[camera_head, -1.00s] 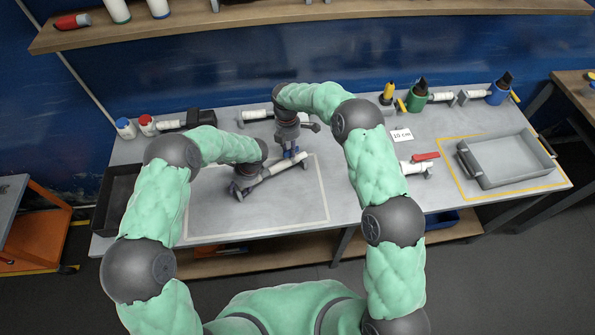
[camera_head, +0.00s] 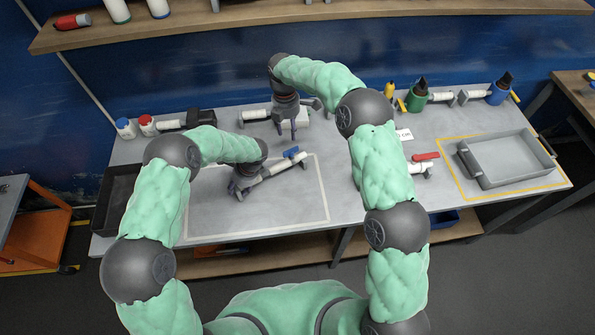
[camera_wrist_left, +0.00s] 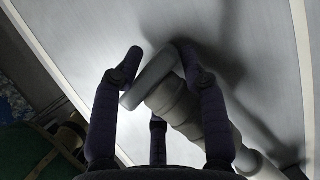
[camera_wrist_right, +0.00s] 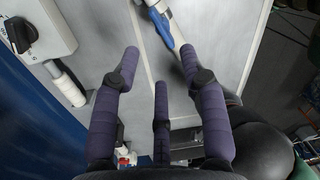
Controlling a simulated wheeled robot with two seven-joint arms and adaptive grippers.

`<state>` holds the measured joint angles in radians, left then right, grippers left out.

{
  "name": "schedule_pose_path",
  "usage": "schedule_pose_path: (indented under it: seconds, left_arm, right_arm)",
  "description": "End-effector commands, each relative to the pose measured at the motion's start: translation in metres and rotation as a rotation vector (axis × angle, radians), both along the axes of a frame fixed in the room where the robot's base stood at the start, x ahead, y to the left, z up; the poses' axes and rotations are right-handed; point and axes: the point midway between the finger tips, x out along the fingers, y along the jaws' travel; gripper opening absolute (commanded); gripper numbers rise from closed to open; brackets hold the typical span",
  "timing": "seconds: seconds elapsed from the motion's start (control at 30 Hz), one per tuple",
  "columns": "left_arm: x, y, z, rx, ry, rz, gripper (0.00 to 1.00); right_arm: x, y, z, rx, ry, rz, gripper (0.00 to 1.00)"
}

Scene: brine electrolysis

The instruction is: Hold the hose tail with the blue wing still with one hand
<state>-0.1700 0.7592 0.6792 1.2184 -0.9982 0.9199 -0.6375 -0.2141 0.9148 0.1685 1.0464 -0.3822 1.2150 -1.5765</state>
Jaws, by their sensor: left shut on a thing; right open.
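The hose tail is a white tube (camera_head: 279,169) with a blue wing (camera_head: 291,152) at its far right end. It lies slanted in the outlined area of the table. My left gripper (camera_head: 240,190) is shut on its near, grey end; in the left wrist view, the fingers (camera_wrist_left: 162,58) stand on both sides of a grey collar (camera_wrist_left: 152,78). My right gripper (camera_head: 287,134) is open and empty, just behind the blue wing and apart from it. In the right wrist view, the blue wing (camera_wrist_right: 163,32) shows beyond the open fingers (camera_wrist_right: 160,52).
A grey tray (camera_head: 510,160) stands in a yellow outline at the right. A white fitting with a red handle (camera_head: 426,156) lies left of it. A white box (camera_wrist_right: 35,25) with a black knob stands near my right gripper. The front of the outlined area (camera_head: 270,215) is clear.

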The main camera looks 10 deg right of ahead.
Motion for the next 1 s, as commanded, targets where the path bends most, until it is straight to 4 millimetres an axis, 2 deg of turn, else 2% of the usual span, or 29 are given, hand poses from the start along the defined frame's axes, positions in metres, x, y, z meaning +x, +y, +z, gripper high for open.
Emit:
schedule_pose_path:
  seconds: [0.2,0.53,0.57,0.63,0.67,1.0]
  left_arm:
    - [-0.003,0.001,-0.002,0.003,0.007,0.000,0.00]
    - [-0.003,0.001,-0.002,0.003,0.007,0.000,0.00]
    - [-0.003,0.001,-0.002,0.003,0.007,0.000,0.48]
    - [-0.003,0.001,-0.002,0.003,0.007,0.000,0.68]
    - [-0.002,0.001,-0.002,0.002,0.006,0.000,0.71]
    - [-0.001,0.000,0.001,0.001,0.001,0.000,0.71]
  right_arm:
    - [0.002,0.001,0.021,0.000,0.000,0.001,0.43]
    - [0.002,0.001,0.024,0.001,0.001,0.001,0.43]
    - [0.002,0.001,0.024,0.001,0.001,0.001,0.43]
    - [0.002,0.001,0.024,0.001,0.001,0.001,0.43]
    - [0.002,0.001,0.024,0.001,0.001,0.001,0.43]
    - [0.002,0.001,0.024,0.001,0.001,0.000,0.43]
